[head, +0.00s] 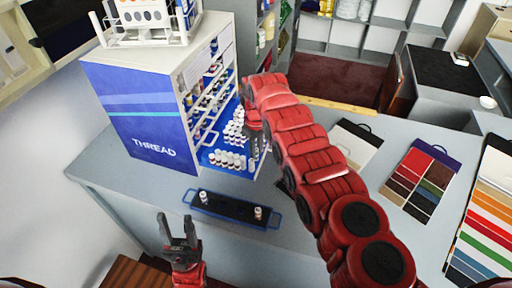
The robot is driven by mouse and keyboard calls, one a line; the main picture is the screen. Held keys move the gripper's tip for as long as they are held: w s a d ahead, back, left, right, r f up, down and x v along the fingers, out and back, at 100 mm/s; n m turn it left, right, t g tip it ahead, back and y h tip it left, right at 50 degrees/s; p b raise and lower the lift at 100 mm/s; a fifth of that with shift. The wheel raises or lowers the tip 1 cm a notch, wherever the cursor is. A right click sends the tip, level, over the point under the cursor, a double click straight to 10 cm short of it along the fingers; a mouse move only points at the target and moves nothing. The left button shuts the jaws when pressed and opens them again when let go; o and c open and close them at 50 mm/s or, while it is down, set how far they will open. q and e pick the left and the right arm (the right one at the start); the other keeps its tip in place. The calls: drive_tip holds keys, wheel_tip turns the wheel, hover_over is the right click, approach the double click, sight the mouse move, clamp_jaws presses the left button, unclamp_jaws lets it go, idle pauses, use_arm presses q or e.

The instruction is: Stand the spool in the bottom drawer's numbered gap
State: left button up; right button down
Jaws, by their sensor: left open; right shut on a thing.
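The thread cabinet (135,118) stands on the counter with its blue bottom drawer (250,171) pulled out. Several white-topped spools (227,159) stand in the drawer in rows. I cannot make out the numbered gap. My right gripper (254,150) is at the right part of the drawer, pointing down, shut on a spool that is too small and covered to see clearly. Whether that spool touches the drawer floor I cannot tell. My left gripper (178,222) is open and empty, in front of the counter's near side, left of the dark tray.
The dark tray (228,207) with blue handles holds a spool (203,197) at its left and another (258,213) at its right. Swatch boards (421,181) lie to the right. A white rack (150,38) stands on the cabinet. Counter around the tray is clear.

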drive_tip(key=shift+f+b, duration=0.2)
drive_tip(key=shift+b, duration=0.1)
drive_tip(key=c, duration=0.8)
unclamp_jaws()
drive_tip(key=shift+o, duration=0.2)
drive_tip(key=shift+r, duration=0.15)
drive_tip(key=shift+r+p, duration=0.3)
drive_tip(key=shift+p, duration=0.15)
wheel_tip(320, 180, up, 8)
drive_tip(key=b, duration=0.3)
drive_tip(key=shift+a+b, duration=0.1)
drive_tip(key=shift+b, duration=0.2)
wheel_tip(320, 180, up, 4)
drive_tip(key=shift+f+p, duration=0.2)
drive_tip(key=shift+p, duration=0.9)
